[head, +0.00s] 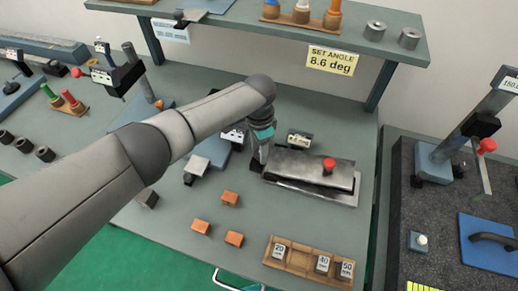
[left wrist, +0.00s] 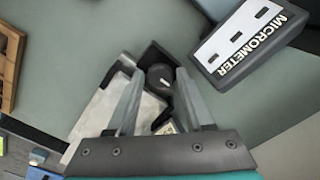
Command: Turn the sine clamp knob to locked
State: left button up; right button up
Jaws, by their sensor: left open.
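The sine plate (head: 290,163) is a long grey metal piece on the bench, with a red ball knob (head: 329,165) on top. My left gripper (head: 258,163) is at its left end, pointing down. In the left wrist view, the open fingers of this gripper (left wrist: 160,90) stand on both sides of a dark round knob (left wrist: 160,76) on a dark block, which looks like the sine clamp knob. Whether the fingers touch it I cannot tell. In the head view the gripper hides this knob. The right gripper is not in view.
A box marked MICROMETER (left wrist: 238,38) lies close beside the right finger. A wooden tray (head: 308,266) with numbered blocks and several orange blocks (head: 230,198) lie in front. A shelf (head: 240,22) with a "SET ANGLE 8.6 deg" sign (head: 331,60) overhangs the back.

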pick_arm(q)
grip_shut()
dwell(0.4)
jog(key=shift+m, duration=0.3)
jog(key=m, duration=0.3)
jog(key=shift+m, duration=0.4)
jog(key=m, duration=0.4)
jog(key=shift+m+b, duration=0.3)
jog(key=shift+b, duration=0.05)
jog(key=m, duration=0.4)
jog(key=shift+m+b, duration=0.55)
jog(key=shift+m, duration=1.85)
